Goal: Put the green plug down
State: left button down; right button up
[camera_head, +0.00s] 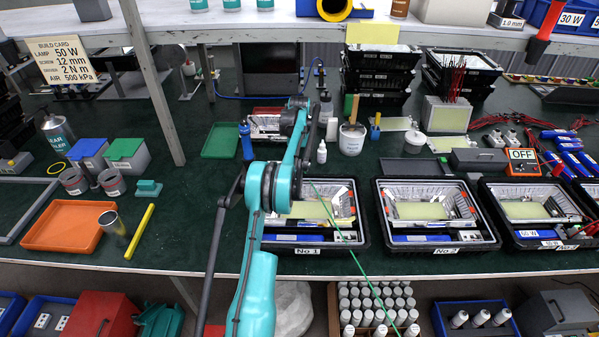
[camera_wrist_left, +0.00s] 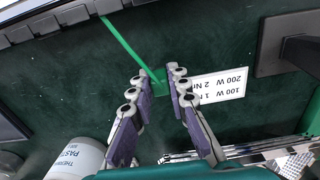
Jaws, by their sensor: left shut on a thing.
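My left gripper (camera_head: 299,103) reaches over the back middle of the green bench in the head view. In the left wrist view its two padded fingers (camera_wrist_left: 163,82) are shut on the small green plug (camera_wrist_left: 159,88), mostly hidden between the fingertips. A green cable (camera_wrist_left: 125,45) runs from the fingertips to the upper left there. In the head view a thin green cable (camera_head: 345,237) runs from beside my arm down past the front edge; the plug itself is hidden. I cannot tell whether the plug touches the bench. My right gripper is not in view.
Beyond the fingertips lies a white printed card (camera_wrist_left: 217,87). The paste tub (camera_head: 352,138) and a small white bottle (camera_head: 322,152) stand nearby. Housing trays No 1 (camera_head: 306,250) and No 2 (camera_head: 445,250) line the front. Stacked black housings (camera_head: 380,80) stand behind. Bare bench shows left of my arm.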

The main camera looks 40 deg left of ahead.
pick_arm(q)
jog(key=shift+f+b, duration=0.3)
jog(key=shift+f, duration=0.9)
jog(key=shift+f, duration=0.2)
jog(key=c, duration=1.5)
grip_release()
jog(key=shift+o, duration=0.2)
jog(key=shift+r, duration=0.1)
